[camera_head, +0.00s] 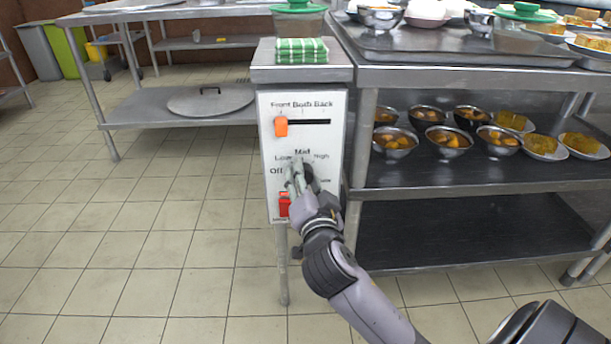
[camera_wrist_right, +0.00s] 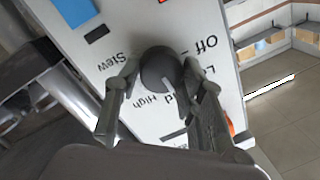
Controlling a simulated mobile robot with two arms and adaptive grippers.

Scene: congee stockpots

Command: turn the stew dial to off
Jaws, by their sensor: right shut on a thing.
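The stew dial (camera_wrist_right: 160,68) is a dark round knob on a white control panel (camera_head: 335,140). Labels for off, low, mid, high and stew ring it. My right gripper (camera_head: 301,178) is shut on the dial, with one finger on each side of it in the right wrist view. In the head view the fingers hide part of the dial (camera_head: 308,172) and some labels. I cannot tell for sure which label its pointer faces. My left gripper is not in view.
An orange slider (camera_head: 281,127) sits above the dial on the panel, and a red switch (camera_head: 284,204) sits below it. A green striped cloth (camera_head: 301,50) lies on top of the stand. Shelves with several bowls (camera_head: 449,140) stand at right.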

